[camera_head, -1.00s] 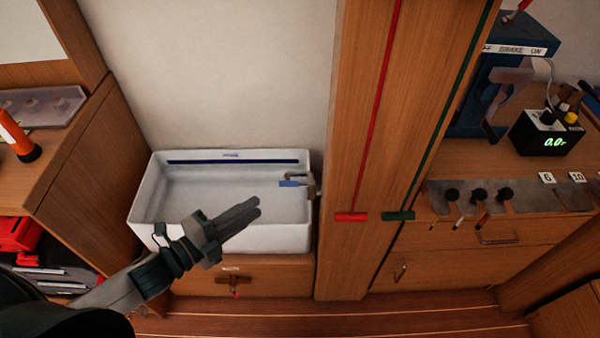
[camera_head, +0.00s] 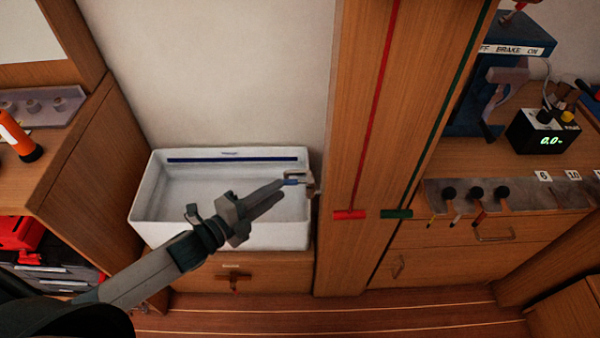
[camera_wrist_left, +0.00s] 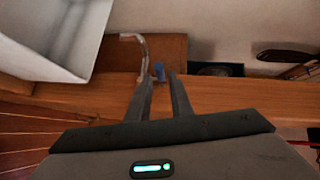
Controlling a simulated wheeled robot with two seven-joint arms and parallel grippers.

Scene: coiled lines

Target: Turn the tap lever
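The tap (camera_head: 309,180) is a small metal fitting at the right rim of the white sink (camera_head: 140,210). Its blue lever (camera_head: 291,182) shows just beyond my left fingertips. My left gripper (camera_head: 283,188) reaches over the sink from the lower left, with its fingers apart and nothing held. In the left wrist view the blue lever (camera_wrist_left: 159,70) lies between the lines of the two fingers (camera_wrist_left: 160,76), at about the tips. The curved metal spout (camera_wrist_left: 136,42) is left of it there. I cannot tell whether a finger touches the lever. My right gripper is out of view.
A wooden post (camera_head: 345,265) stands right of the sink, with a red handle (camera_head: 349,214) and a green handle (camera_head: 397,213) on lines. A wooden cabinet (camera_head: 75,215) is at the left.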

